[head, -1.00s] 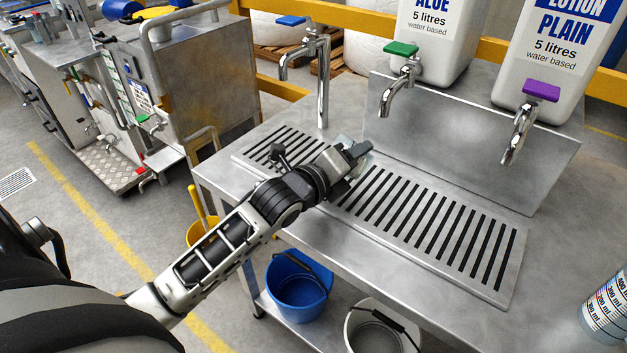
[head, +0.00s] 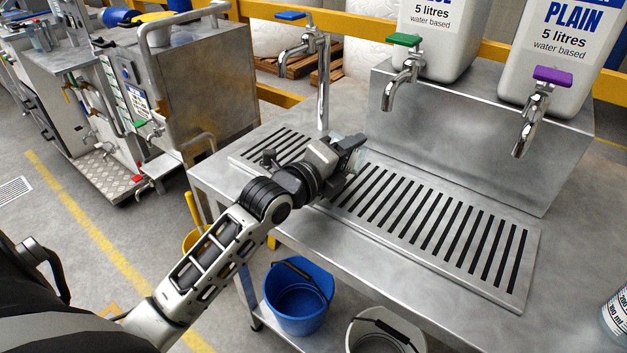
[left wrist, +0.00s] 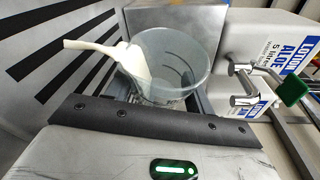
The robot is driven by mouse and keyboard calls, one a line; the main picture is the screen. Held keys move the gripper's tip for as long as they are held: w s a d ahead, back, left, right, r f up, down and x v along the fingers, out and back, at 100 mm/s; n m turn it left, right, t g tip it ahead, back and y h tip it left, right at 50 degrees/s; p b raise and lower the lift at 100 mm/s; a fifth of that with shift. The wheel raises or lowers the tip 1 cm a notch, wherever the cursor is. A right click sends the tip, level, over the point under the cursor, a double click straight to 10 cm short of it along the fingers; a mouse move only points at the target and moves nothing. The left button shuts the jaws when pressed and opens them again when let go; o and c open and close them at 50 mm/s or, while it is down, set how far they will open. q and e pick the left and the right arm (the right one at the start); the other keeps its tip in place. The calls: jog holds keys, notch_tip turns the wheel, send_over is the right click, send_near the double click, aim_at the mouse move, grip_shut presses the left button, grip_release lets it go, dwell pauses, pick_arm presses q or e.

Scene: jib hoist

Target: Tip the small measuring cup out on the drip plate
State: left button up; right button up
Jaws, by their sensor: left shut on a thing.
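My left gripper (head: 347,155) is over the left-centre part of the slotted drip plate (head: 455,237). It is shut on the small clear measuring cup (left wrist: 178,62), which shows best in the left wrist view. The cup is tilted toward the plate, and a white stream (left wrist: 92,46) runs from its rim toward the slots. Some white contents remain visible inside near the rim. In the head view the cup is mostly hidden behind the gripper. My right gripper is not in view.
A tall blue-handled tap (head: 322,75) stands behind the plate. Green-handled (head: 402,75) and purple-handled (head: 537,105) taps jut from lotion containers behind. A graduated vessel (head: 615,318) stands at the right edge. A blue bucket (head: 298,300) sits below the bench.

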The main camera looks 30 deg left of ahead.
pick_arm(q)
jog(key=shift+a+r+n+b, duration=0.15)
jog(key=shift+a+n+b, duration=0.15)
jog(key=shift+a+b, duration=0.15)
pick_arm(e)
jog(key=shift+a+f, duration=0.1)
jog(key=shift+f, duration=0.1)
pick_arm(q)
jog(key=shift+r+n+t, duration=0.15)
jog(key=shift+n+t, duration=0.15)
jog(key=shift+n, duration=0.1)
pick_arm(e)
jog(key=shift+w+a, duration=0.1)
pick_arm(q)
jog(key=shift+a+r+n+t, duration=0.15)
jog(key=shift+r+n+t, duration=0.15)
jog(key=shift+n, duration=0.3)
jog(key=shift+r+n, duration=0.15)
jog(key=shift+n, duration=0.15)
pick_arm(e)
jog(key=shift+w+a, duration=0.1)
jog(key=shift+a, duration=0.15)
pick_arm(q)
jog(key=shift+n, duration=0.3)
